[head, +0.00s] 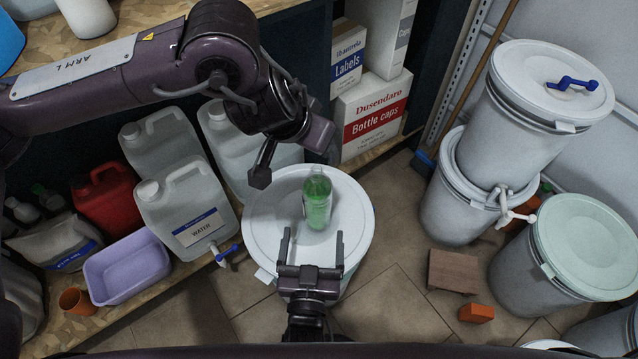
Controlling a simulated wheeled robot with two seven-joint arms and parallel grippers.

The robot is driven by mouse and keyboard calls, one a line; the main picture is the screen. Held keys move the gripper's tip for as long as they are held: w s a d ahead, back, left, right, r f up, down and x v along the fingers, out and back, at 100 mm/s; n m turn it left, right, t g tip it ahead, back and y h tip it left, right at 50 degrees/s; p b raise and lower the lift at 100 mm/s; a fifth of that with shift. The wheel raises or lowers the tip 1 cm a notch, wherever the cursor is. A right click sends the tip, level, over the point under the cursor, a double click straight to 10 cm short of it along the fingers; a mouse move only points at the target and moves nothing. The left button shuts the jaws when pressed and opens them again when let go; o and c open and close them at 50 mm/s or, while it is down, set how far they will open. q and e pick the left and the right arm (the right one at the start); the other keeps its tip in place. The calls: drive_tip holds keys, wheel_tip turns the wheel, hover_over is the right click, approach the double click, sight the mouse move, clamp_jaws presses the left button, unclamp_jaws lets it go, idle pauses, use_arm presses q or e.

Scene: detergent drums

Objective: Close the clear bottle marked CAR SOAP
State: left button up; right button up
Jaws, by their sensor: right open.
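A clear bottle of green liquid (318,204) stands on the white lid of a drum (270,215) in the middle of the head view. No CAR SOAP lettering is readable on it, and I cannot tell whether its mouth is covered. My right gripper (311,244) is open and empty just in front of the bottle, its two fingers pointing towards it and apart from it. My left gripper (262,176) is above the far left part of the lid, behind the bottle. One dark finger shows; the rest is hidden by the wrist, so its opening is unclear. No loose cap is distinguishable.
Left of the drum, a WATER jug (185,205), other jugs, a red can (105,198) and a lilac tub (127,270) crowd a shelf. A Bottle caps box (372,117) stands behind. Drums (540,90) fill the right; a wooden block (453,271) lies on the floor.

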use_arm(q)
drive_tip(key=shift+w, duration=0.3)
drive_tip(key=shift+s+r, duration=0.2)
drive_tip(key=shift+s, duration=0.3)
drive_tip(key=shift+w+f, duration=0.1)
drive_tip(key=shift+w, duration=0.05)
use_arm(e)
drive_tip(key=w, duration=0.8)
drive_tip(key=w+d, duration=0.1)
drive_tip(key=w, duration=0.3)
drive_tip(key=shift+r, duration=0.1)
drive_tip(key=c, duration=1.5)
use_arm(q)
hover_over(320, 167)
drive_tip(key=s+a, duration=0.1)
drive_tip(key=s, duration=0.1)
drive_tip(key=shift+a+f, duration=0.15)
drive_tip(key=shift+f, duration=2.4)
drive_tip(key=shift+f, duration=0.1)
drive_tip(key=shift+f, duration=0.8)
